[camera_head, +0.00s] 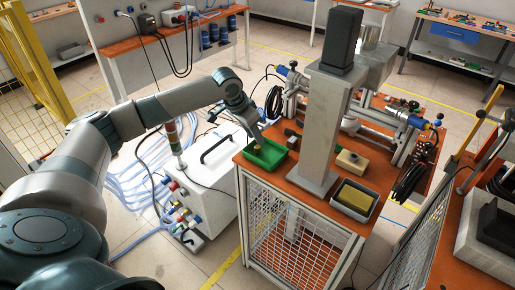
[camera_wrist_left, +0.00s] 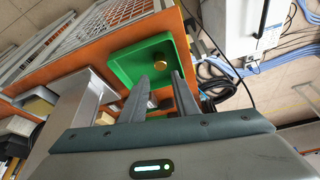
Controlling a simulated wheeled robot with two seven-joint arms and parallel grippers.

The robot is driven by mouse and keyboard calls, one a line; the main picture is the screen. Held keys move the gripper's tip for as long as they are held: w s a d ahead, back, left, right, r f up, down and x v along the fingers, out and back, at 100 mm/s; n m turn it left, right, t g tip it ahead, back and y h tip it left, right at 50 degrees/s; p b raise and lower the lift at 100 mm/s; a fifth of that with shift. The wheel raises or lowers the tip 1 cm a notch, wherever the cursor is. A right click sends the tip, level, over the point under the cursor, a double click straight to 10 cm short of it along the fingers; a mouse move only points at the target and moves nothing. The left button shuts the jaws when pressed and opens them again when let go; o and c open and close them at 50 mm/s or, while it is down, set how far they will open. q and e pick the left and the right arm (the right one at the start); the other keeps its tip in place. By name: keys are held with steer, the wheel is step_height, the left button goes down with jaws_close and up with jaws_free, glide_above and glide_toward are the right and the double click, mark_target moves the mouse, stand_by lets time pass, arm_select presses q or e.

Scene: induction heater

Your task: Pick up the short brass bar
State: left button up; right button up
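A green tray (camera_head: 265,158) sits at the near left corner of the orange bench top. It also shows in the left wrist view (camera_wrist_left: 124,66). In that view a small round brass piece (camera_wrist_left: 160,64), seemingly the short brass bar, lies in the tray just beyond my left fingertips. My left gripper (camera_wrist_left: 161,77) is open, with a clear gap between its fingers and nothing held. In the head view my left gripper (camera_head: 257,143) hangs low over the tray. My right gripper is not in view.
A tall grey column (camera_head: 325,130) stands on the bench right of the tray. A wooden block (camera_head: 351,161) and a grey tray with a yellow pad (camera_head: 354,198) are farther right. A white cabinet (camera_head: 210,180) with a black handle stands left of the bench.

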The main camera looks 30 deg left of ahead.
mark_target(258, 146)
arm_select(q)
steer(key=shift+f, duration=0.1)
steer(key=shift+f+p, duration=0.45)
steer(key=p+x, duration=0.1)
steer(key=x, duration=0.2)
steer(key=shift+s+a+f+p, duration=0.1)
steer(key=shift+s+f+p, duration=0.1)
steer(key=shift+p, duration=0.1)
steer(key=shift+w+f, duration=0.25)
steer(key=shift+f, duration=0.25)
jaws_close()
